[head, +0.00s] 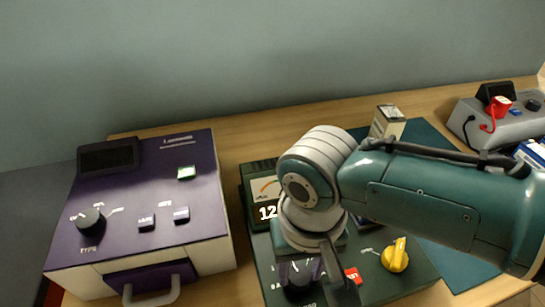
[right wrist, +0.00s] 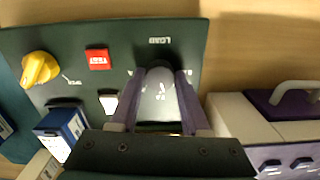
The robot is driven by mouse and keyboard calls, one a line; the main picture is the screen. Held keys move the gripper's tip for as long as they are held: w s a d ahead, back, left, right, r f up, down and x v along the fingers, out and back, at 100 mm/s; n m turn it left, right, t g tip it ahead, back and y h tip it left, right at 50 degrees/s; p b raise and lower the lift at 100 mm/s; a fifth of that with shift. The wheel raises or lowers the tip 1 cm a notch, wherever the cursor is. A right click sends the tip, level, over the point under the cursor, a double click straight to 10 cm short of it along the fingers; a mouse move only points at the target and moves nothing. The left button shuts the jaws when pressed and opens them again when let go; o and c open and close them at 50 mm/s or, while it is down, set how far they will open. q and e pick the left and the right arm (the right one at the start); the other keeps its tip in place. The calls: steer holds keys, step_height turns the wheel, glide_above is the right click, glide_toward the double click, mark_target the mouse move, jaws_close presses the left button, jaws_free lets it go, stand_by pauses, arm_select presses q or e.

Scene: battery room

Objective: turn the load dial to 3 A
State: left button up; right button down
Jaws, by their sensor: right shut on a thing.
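The load dial (right wrist: 158,100) is a knob on the dark green tester panel (right wrist: 120,75), beside the printed word LOAD in the right wrist view. My right gripper (right wrist: 160,73) is shut on it, with one purple-grey finger on each side. In the head view the dark dial (head: 298,288) shows at the bottom, partly behind my gripper and wrist. Its scale is mostly covered, so I cannot tell which mark it points to. The tester's meter (head: 265,188) shows a large "12", with the rest hidden by my arm. My left gripper is not in view.
On the tester are a yellow knob (head: 395,256) and a red TEST button (head: 353,275). A blue-and-white battery (right wrist: 60,132) is near my right gripper. A purple-topped machine (head: 150,200) stands left; a grey unit with a red clamp (head: 500,105) stands right.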

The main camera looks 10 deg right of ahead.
steer(key=m+p, duration=0.1)
steer(key=m, duration=0.2)
steer(key=shift+r+m+p, duration=0.1)
steer(key=shift+m+p, duration=0.2)
steer(key=shift+m, duration=0.1)
steer(key=m, duration=0.2)
steer(key=shift+m+p, duration=0.3)
steer(key=shift+p, duration=0.1)
steer(key=m, duration=0.4)
steer(key=shift+p, duration=0.3)
steer(key=shift+m, duration=0.8)
steer(key=shift+c, duration=1.8)
jaws_free()
